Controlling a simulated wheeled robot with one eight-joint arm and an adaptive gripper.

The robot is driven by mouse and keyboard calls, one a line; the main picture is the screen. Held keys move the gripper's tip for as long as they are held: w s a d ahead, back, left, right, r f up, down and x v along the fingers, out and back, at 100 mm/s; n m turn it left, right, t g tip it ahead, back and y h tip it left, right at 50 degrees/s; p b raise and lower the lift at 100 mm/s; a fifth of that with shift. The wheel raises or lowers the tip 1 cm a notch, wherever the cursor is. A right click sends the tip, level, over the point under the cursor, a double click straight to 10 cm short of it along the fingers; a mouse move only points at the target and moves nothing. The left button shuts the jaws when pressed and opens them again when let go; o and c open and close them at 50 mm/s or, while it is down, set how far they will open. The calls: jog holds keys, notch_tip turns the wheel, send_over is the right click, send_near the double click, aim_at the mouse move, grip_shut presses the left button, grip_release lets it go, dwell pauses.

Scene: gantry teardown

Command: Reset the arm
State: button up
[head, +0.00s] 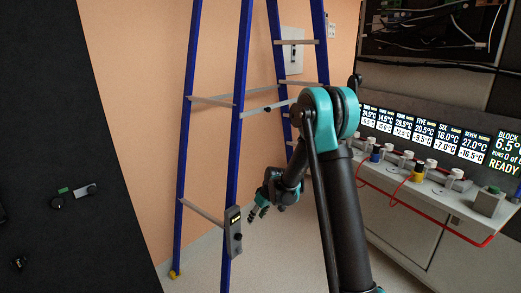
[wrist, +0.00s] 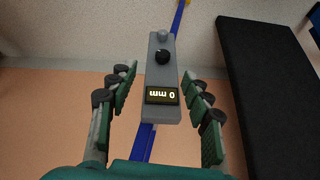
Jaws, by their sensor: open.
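My gripper (head: 259,213) hangs at the end of my arm, near the blue ladder-like gantry (head: 240,100) in the head view. In the wrist view my gripper (wrist: 158,105) is open and empty, its green-padded fingers spread wide. A grey box with a black knob and a small display (head: 233,232) is fixed on a blue leg of the gantry. In the wrist view the grey box (wrist: 160,55) shows between the fingers, apart from them, and its display reads "0 mm" upside down.
A bench (head: 450,215) with several capped fixtures, a red cable and a lit temperature display (head: 440,140) stands at the right. A dark panel (head: 60,130) with small knobs fills the left. An orange wall (head: 145,60) stands behind the gantry. Pale floor (head: 280,265) shows below my gripper.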

jog(key=s+d+r+m, duration=0.2)
jog(key=s+d+r, duration=0.4)
jog(key=s+d, duration=0.1)
jog(key=s+d+m+h, duration=0.1)
jog(key=s+d, duration=0.3)
jog(key=s, duration=0.4)
jog(key=s+d+m+t+h, duration=0.1)
jog(key=s+d+m, duration=0.2)
jog(key=s, duration=0.6)
jog(key=s+d+r+m+h, duration=0.1)
jog(key=s+d+m, duration=0.1)
jog(key=s+d, duration=0.5)
jog(key=shift+s+d+m+t+h, duration=0.2)
jog(key=shift+s+m+t+h, duration=0.15)
jog(key=shift+s, duration=0.75)
